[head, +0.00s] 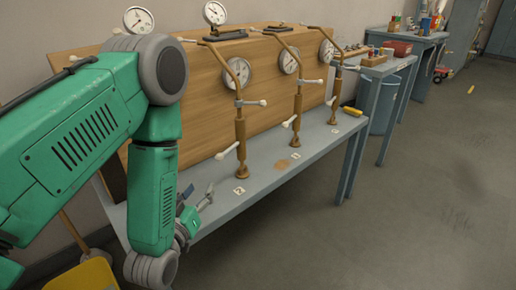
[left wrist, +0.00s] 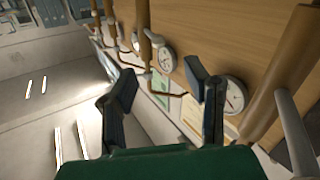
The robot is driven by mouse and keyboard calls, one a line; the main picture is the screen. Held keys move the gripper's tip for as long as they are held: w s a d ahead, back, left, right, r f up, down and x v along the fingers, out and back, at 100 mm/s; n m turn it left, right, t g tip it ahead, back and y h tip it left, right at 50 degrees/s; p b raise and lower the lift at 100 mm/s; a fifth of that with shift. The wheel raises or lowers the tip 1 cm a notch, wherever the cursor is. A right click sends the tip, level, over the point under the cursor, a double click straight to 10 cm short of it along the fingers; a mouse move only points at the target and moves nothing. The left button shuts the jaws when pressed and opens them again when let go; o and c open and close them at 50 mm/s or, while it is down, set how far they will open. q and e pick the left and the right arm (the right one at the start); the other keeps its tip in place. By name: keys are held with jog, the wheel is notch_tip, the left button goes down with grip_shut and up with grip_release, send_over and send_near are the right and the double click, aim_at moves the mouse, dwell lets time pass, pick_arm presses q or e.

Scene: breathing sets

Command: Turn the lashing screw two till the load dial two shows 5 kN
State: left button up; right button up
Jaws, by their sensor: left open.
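Lashing screw two (head: 241,145), a bronze turnbuckle with pale handles, stands upright on the bench by a label reading 2. A round white dial (head: 236,71) on the board behind it is likely load dial two; its reading is too small to make out. My left gripper (head: 198,201) is open and empty, left of screw two and apart from it, over the bench's near edge. In the left wrist view its open fingers (left wrist: 160,80) have nothing between them. A bronze screw (left wrist: 278,78) and a dial (left wrist: 235,95) lie to their right; their numbers are not readable. My right gripper is out of view.
Two similar screws (head: 297,108) (head: 337,90) stand farther along the grey bench (head: 275,163), with dials behind. A yellow-handled tool (head: 352,111) lies at its far end. My left arm covers the bench's left part.

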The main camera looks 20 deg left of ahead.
aim_at(217, 160)
pick_arm(q)
jog(key=w, duration=0.3)
jog(key=w+b, duration=0.1)
jog(key=w, duration=0.2)
jog(key=w+a, duration=0.1)
jog(key=w, duration=0.2)
jog(key=shift+w+r, duration=0.35)
jog(key=shift+r, duration=0.05)
jog(key=w, duration=0.1)
jog(key=w+a, duration=0.1)
jog(key=w+b, duration=0.1)
jog(key=shift+w+a+f, duration=0.15)
jog(key=shift+a, duration=0.1)
jog(key=shift+w+a, duration=0.15)
jog(key=shift+w, duration=0.2)
jog(key=shift+d, duration=0.3)
jog(key=shift+c, duration=0.4)
grip_shut()
